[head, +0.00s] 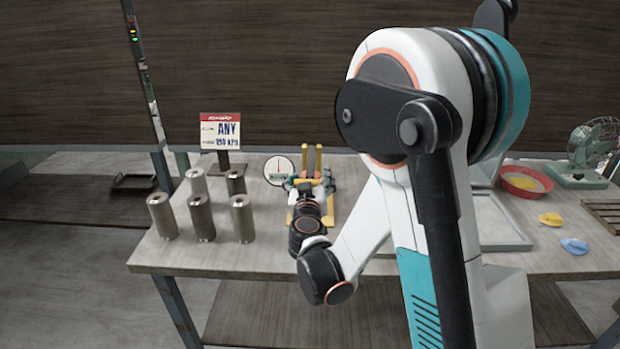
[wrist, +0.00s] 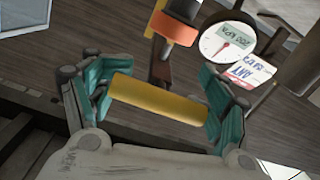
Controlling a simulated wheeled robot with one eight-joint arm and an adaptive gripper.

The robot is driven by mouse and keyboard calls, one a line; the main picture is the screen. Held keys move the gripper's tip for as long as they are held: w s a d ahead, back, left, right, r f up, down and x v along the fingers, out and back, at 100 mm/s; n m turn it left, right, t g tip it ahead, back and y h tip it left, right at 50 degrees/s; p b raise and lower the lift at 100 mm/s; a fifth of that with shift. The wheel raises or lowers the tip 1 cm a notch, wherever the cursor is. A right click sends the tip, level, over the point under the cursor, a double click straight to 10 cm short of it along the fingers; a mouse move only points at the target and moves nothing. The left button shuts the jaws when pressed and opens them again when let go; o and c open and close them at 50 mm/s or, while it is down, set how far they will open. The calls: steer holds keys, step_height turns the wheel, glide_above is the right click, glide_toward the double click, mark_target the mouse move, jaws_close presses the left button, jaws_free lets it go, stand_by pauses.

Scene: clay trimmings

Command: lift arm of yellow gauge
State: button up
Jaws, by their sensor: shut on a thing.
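The yellow gauge (head: 330,214) stands on the table at its middle, with yellow upright parts and a round white dial (head: 279,170) at its left. The dial also shows in the wrist view (wrist: 228,42), with a red needle. My gripper (head: 308,187) is at the gauge, and my arm partly hides it in the head view. In the wrist view, the yellow bar of the gauge's arm (wrist: 158,103) lies between my gripper's teal fingers (wrist: 157,100), which are shut on its two ends. An orange and black part (wrist: 175,28) of the gauge is just beyond the bar.
Several grey-brown cylinders (head: 203,218) stand to the left of the gauge. A sign (head: 220,131) reading "ANY" stands behind them. On the right are a red bowl (head: 526,191), a green fan (head: 594,146), and small yellow (head: 550,219) and blue (head: 574,246) pieces.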

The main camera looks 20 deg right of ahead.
steer(key=w+r+g+p, duration=0.1)
steer(key=r+p, duration=0.2)
steer(key=p, duration=0.1)
steer(key=w+r+g+y+p, duration=0.1)
steer(key=r+g+p, duration=0.1)
steer(key=r+p, duration=0.2)
steer(key=w+d+r+g+p, duration=0.1)
steer(key=r+g+p, duration=0.1)
steer(key=r+p, duration=0.1)
steer(key=shift+r+y+p, duration=0.15)
steer(key=shift+y+p, duration=0.25)
steer(key=shift+p, duration=0.45)
steer(key=w+d+r+g+y+p, duration=0.1)
steer(key=w+d+r+g+p, duration=0.1)
steer(key=w+r+g+p, duration=0.4)
steer(key=shift+w+r+y+p, duration=0.2)
steer(key=shift+w+y+p, duration=0.2)
steer(key=shift+w+p, duration=0.25)
steer(key=shift+w+d+r+p, duration=0.2)
steer(key=shift+w+d+p, duration=0.05)
steer(key=shift+w, duration=0.3)
steer(key=shift+w+d+r+p, duration=0.2)
steer(key=shift+w+p, duration=0.05)
steer(key=shift+w, duration=0.3)
steer(key=o, duration=1.5)
steer(key=shift+r, duration=0.1)
